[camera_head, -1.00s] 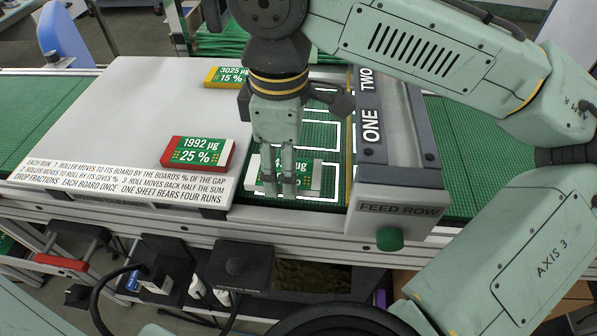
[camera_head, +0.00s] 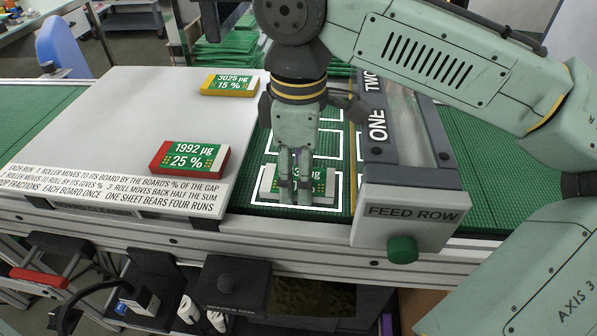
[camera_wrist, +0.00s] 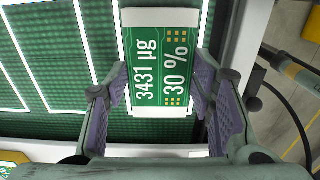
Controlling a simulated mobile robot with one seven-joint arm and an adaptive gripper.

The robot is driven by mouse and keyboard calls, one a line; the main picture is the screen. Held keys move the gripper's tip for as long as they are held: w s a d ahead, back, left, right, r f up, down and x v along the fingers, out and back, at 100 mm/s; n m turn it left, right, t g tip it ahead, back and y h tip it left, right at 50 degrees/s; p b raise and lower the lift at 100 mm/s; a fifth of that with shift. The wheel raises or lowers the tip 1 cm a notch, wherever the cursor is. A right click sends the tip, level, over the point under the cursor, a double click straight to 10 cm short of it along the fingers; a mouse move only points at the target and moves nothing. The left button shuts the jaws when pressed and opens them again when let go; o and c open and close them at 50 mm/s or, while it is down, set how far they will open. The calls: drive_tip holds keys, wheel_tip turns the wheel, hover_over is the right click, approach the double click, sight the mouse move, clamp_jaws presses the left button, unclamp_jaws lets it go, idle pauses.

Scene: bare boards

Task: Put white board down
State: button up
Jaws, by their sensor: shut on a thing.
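The white board (camera_head: 268,184) has white ends and a green face; the wrist view shows it (camera_wrist: 145,68) reading 3431 µg, 30 %. My gripper (camera_head: 295,196) points down and is shut on it, with a finger along each long side in the wrist view. The board is at the front white-outlined slot (camera_head: 258,207) on the green belt, inside the outline in the head view. My fingers hide part of its face there. I cannot tell whether it touches the belt.
A red-ended board (camera_head: 190,158) and a yellow-ended board (camera_head: 229,85) lie on the pale panel (camera_head: 120,110) to the left. More outlined slots (camera_head: 329,143) lie behind. The grey FEED ROW frame (camera_head: 410,190) stands close on the right.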

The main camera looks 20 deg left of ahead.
drive_tip(key=shift+f, duration=0.2)
drive_tip(key=o, duration=1.2)
wheel_tip(320, 180, up, 12)
drive_tip(key=shift+r+p, duration=0.2)
drive_tip(key=shift+p, duration=0.15)
